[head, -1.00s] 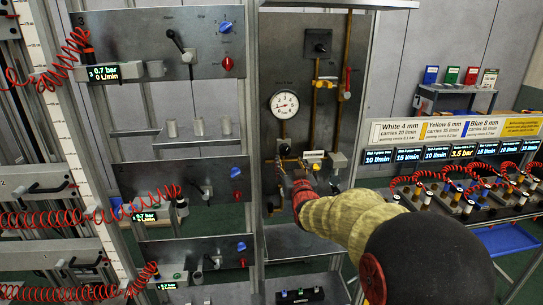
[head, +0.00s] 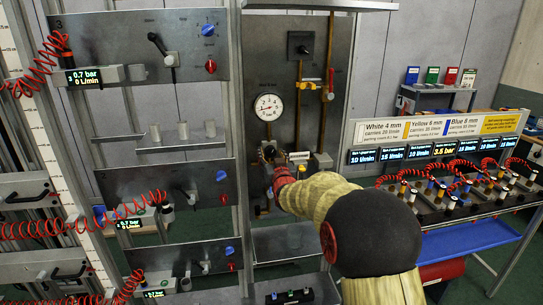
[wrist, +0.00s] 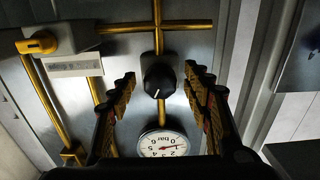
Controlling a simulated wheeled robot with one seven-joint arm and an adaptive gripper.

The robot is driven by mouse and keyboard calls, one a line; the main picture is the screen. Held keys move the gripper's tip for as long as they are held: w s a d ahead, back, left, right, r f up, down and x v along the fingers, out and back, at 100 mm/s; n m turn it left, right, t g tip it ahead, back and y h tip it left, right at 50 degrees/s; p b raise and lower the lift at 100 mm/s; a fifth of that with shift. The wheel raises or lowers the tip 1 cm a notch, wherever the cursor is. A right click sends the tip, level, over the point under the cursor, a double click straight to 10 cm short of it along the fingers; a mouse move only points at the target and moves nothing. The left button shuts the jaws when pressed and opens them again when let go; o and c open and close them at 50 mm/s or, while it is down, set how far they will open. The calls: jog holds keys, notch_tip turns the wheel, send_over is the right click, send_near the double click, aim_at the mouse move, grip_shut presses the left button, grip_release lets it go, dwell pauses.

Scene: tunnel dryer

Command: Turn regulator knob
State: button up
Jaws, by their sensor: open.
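The black regulator knob (wrist: 158,78) has a pale pointer mark and sits on the brass pipework of the steel panel. In the wrist view my gripper (wrist: 161,76) is open, with one finger on each side of the knob and gaps showing; whether the fingertips reach past its face I cannot tell. A round white pressure gauge (wrist: 163,144) is close by, upside down in this view, its red needle near 1.
A yellow-handled valve (wrist: 38,43) and a white label (wrist: 74,66) are beside the knob. A red-handled valve (head: 331,78) is on the right-hand pipe. Panels with blue and red knobs (head: 208,30) stand at left. A bench with coiled red hoses (head: 405,190) stands at right.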

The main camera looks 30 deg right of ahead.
jog(key=shift+c, duration=1.1)
jog(key=c, duration=0.9)
jog(key=shift+c, duration=0.2)
